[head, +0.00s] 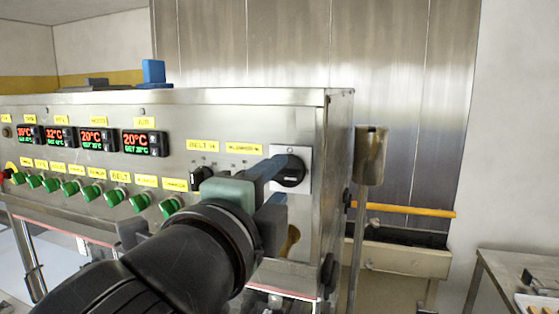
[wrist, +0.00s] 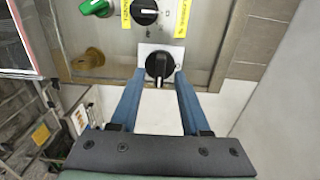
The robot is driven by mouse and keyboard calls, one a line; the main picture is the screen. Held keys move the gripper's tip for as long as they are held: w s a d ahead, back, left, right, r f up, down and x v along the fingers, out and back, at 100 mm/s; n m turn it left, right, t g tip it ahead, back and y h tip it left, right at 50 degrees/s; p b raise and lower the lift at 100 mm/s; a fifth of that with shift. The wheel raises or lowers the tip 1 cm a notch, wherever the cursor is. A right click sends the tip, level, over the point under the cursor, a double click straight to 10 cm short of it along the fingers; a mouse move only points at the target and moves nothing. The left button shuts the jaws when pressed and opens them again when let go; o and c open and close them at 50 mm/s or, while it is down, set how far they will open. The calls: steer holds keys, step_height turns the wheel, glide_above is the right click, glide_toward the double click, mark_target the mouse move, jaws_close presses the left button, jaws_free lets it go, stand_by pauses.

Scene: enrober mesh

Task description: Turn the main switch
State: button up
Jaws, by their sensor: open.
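The main switch appears to be the black round knob (head: 291,170) on a pale square plate, at the right end of the steel control panel. In the wrist view this knob (wrist: 159,64) has a raised grip bar with a white mark, pointing toward the bottom of the picture. My gripper (head: 278,182) is in front of the panel's right end, partly hiding the plate. In the wrist view my gripper (wrist: 160,76) is open, one blue fingertip on each side of the knob's lower part. I cannot tell whether the fingertips touch it. Nothing is held.
Green buttons (head: 115,194) line the panel (head: 230,125) below lit temperature displays (head: 140,143). Another black selector (wrist: 145,11) sits beside the knob. A brass-coloured fitting (wrist: 90,58) is near the left finger. A metal post (head: 369,155) stands right of the panel.

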steer(key=shift+x, duration=0.8)
jaws_close()
